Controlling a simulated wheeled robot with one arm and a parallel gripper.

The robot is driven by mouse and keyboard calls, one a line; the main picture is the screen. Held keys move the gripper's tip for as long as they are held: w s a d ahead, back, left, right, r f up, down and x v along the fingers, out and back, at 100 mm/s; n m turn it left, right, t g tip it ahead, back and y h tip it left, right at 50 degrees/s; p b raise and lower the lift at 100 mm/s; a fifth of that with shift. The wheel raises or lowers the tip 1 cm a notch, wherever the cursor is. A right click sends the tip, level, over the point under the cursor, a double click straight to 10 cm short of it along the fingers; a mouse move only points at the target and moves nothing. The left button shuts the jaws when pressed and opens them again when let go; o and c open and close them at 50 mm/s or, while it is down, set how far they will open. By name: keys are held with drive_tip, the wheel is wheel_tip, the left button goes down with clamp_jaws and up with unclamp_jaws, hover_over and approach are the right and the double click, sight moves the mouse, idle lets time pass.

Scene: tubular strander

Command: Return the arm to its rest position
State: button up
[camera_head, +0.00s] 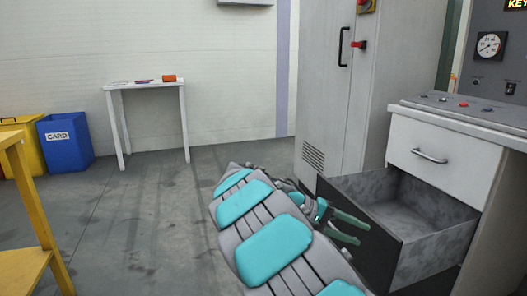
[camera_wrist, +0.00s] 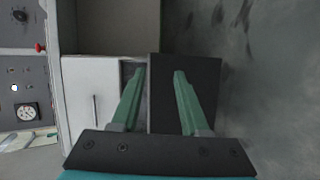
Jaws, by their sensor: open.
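My grey and turquoise arm stretches forward from the bottom of the head view. In the wrist view the open fingers (camera_wrist: 159,72) point toward the cabinet, with a dark panel (camera_wrist: 183,68) of the drawer behind them. I cannot tell whether a finger touches the drawer.
The open drawer looks empty. Above it is a closed white drawer (camera_head: 443,157) with a handle. A tall grey cabinet (camera_head: 385,85) stands behind. A white table (camera_head: 145,86), a blue bin (camera_head: 66,145) and a yellow frame (camera_head: 38,215) are left. The middle floor is clear.

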drive_tip(key=s+d+r+m+g+y+p, duration=0.1)
drive_tip(key=s+d+y, duration=0.15)
drive_tip(key=s, duration=0.65)
drive_tip(key=s+d+m+g+y+p, duration=0.15)
drive_tip(key=s+y, duration=0.25)
drive_tip(key=s, duration=0.6)
drive_tip(key=s+a+f+n+t+y+p, duration=0.1)
drive_tip(key=s+a+f+y, duration=0.1)
drive_tip(key=s+a, duration=0.3)
drive_tip(key=s+a+f+n+t+y+p, duration=0.1)
drive_tip(key=s+a+y, duration=0.3)
drive_tip(key=s, duration=0.8)
drive_tip(key=shift+s+a+f+y+p, duration=0.3)
drive_tip(key=shift+a+f, duration=0.35)
drive_tip(key=shift+a, duration=0.55)
